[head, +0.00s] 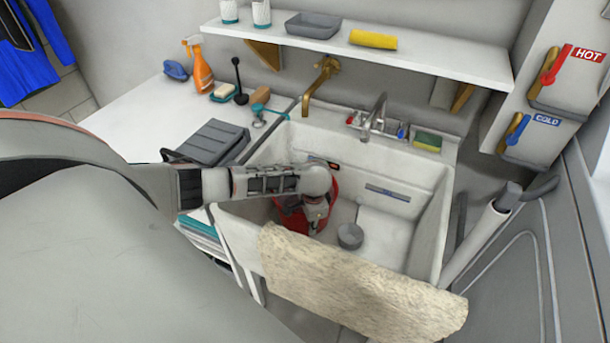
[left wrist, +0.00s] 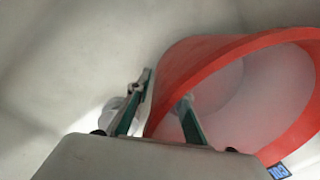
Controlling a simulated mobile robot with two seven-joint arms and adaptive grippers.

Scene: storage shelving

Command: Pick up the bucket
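The bucket (head: 333,188) is red and sits in the white sink, partly hidden behind my left arm and hand. In the left wrist view the bucket (left wrist: 178,68) shows its broad red rim and pale inside. My left gripper (head: 312,216) is down in the sink at the bucket. In the left wrist view the left gripper's fingers (left wrist: 166,88) straddle the bucket's side, one outside and one inside the rim. Whether both fingers press on the wall is not clear. My right gripper is not in view.
The sink (head: 436,225) also holds a small grey cup (head: 350,236). A beige towel (head: 350,290) hangs over its front edge. A tap (head: 376,112) and a brass spout (head: 322,82) stand behind it.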

